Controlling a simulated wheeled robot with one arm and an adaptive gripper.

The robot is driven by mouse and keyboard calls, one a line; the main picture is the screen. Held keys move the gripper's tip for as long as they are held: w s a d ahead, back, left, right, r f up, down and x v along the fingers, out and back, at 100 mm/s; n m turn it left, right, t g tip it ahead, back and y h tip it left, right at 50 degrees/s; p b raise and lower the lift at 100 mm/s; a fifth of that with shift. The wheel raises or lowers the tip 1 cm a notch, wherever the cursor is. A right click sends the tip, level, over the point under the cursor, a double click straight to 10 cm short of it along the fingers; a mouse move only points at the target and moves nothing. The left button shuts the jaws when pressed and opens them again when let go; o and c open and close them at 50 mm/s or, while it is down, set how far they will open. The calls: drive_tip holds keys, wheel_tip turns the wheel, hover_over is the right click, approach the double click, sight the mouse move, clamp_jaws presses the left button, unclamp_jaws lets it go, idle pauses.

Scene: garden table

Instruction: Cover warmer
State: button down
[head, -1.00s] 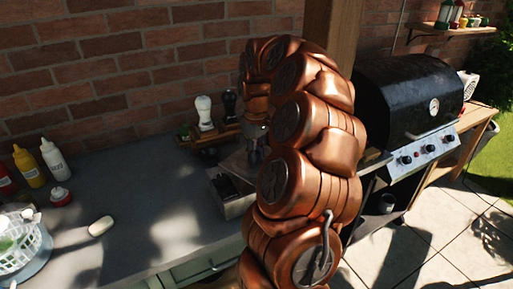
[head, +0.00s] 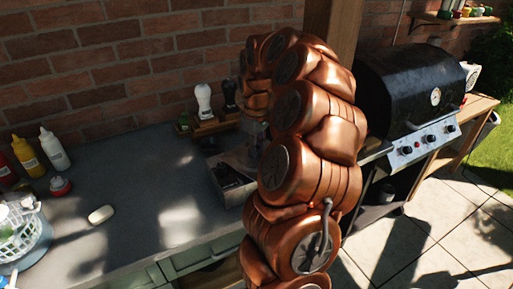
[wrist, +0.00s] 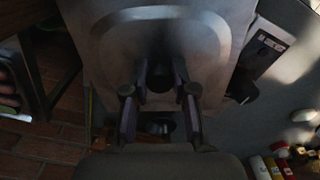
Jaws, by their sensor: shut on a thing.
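A grey metal lid (wrist: 103,52) with a rounded raised border fills the upper middle of the wrist view. My gripper (wrist: 162,88) is over it, its two dark fingers closed around a dark handle at the lid's middle. In the head view my gripper (head: 256,140) is mostly hidden behind my copper arm.
The grey counter (head: 130,185) is clear in the middle. A white soap-like piece (head: 101,214), bottles (head: 27,155) and a white basket (head: 18,235) are on its left. A black grill (head: 412,90) stands right.

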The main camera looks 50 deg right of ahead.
drive_tip(key=shift+f, duration=0.4)
drive_tip(key=c, duration=0.9)
unclamp_jaws()
drive_tip(key=shift+o, duration=0.2)
wheel_tip(320, 180, up, 12)
